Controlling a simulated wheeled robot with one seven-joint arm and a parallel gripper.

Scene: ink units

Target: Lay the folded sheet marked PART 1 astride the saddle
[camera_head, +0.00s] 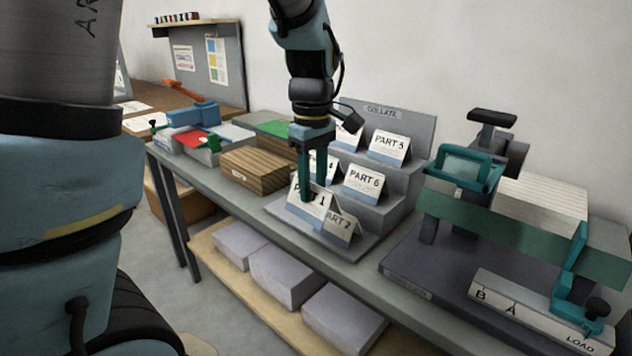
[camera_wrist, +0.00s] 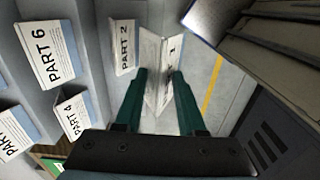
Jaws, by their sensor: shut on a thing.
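The folded sheet marked PART 1 (camera_head: 318,207) is a white tent-shaped sheet at the front of the stepped COLLATE rack. My gripper (camera_head: 307,193) points down and is shut on it. In the wrist view the sheet (camera_wrist: 160,58) stands between the two teal fingers (camera_wrist: 159,82). I cannot tell whether it touches the rack's base. At the right stands a dark-based machine with a long dark-green bar (camera_head: 500,230), teal clamps and a pale strip (camera_head: 515,308) lettered B, A and LOAD. I cannot tell for sure which of its parts is the saddle.
PART 2 (camera_head: 343,224) stands close beside the held sheet. PART 6 (camera_head: 364,183), PART 5 (camera_head: 390,146) and PART 4 (camera_wrist: 73,115) sit on the rack's steps. A wooden block (camera_head: 255,170) lies left of the rack. Paper stacks (camera_head: 285,275) fill the lower shelf.

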